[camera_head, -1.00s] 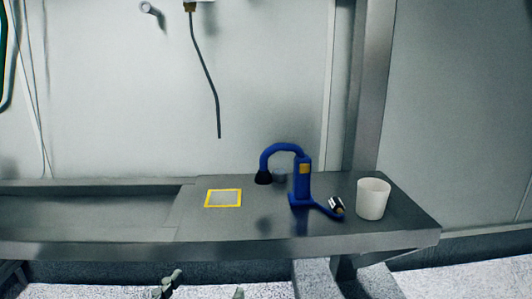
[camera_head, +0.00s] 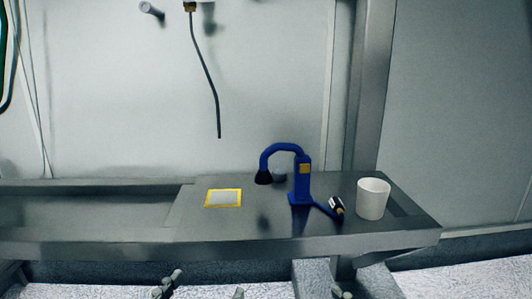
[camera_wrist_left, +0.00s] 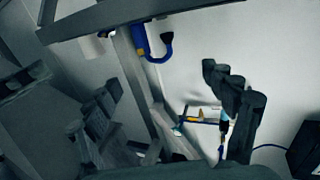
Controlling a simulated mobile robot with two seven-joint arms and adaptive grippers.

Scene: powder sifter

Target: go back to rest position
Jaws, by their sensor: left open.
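My left gripper (camera_head: 203,289) shows only by its fingertips at the bottom edge of the head view, below and in front of the bench. In the left wrist view its fingers (camera_wrist_left: 168,105) are spread wide with nothing between them. A small dark tip of what looks like my right gripper (camera_head: 342,293) shows at the bottom edge; the rest is out of frame. The blue sifter stand (camera_head: 301,181) is upright on the metal bench (camera_head: 240,224), apart from both grippers. It also shows in the left wrist view (camera_wrist_left: 140,38).
A white cup (camera_head: 373,199) stands right of the stand. A yellow-framed square (camera_head: 223,198) lies flat to its left. A dark cable (camera_head: 206,75) hangs from the wall. The bench front edge lies beyond the grippers. Blue and yellow items (camera_wrist_left: 203,120) show in the left wrist view.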

